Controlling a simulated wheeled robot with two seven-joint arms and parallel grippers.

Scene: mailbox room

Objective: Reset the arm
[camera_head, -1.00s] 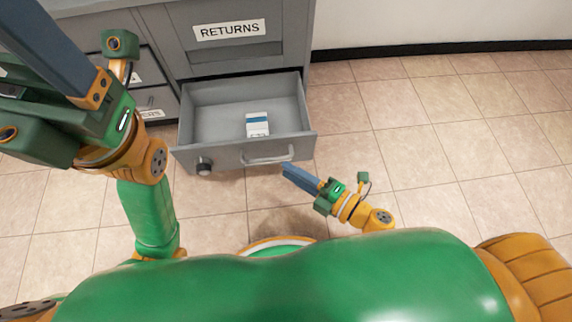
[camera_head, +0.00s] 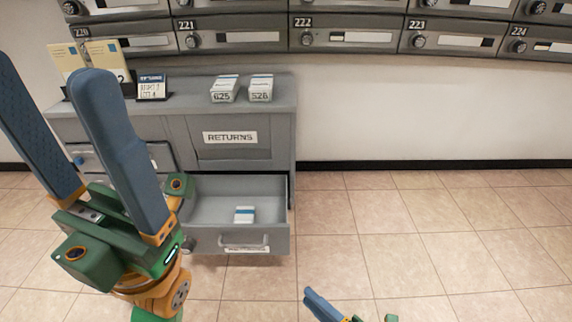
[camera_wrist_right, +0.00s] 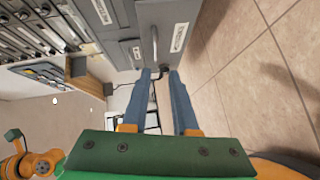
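In the head view my left gripper (camera_head: 48,75) is large and close on the left, its two blue fingers spread and empty, pointing up. It hides part of the cabinet's left side. My right gripper (camera_head: 310,294) is small at the bottom edge, mostly cut off. In the right wrist view my right gripper (camera_wrist_right: 160,72) has a gap between its fingers, with nothing held. The fingers point toward the grey cabinet fronts. The other arm's orange and green wrist (camera_wrist_right: 38,162) shows at the lower left there.
The grey RETURNS cabinet (camera_head: 264,138) has an open drawer (camera_head: 277,217) holding a white box with a blue stripe (camera_head: 244,215). Two white boxes (camera_head: 223,90) (camera_head: 260,88) and a small sign (camera_head: 151,88) stand on top. Mailboxes (camera_head: 345,38) line the wall. Tiled floor at right is clear.

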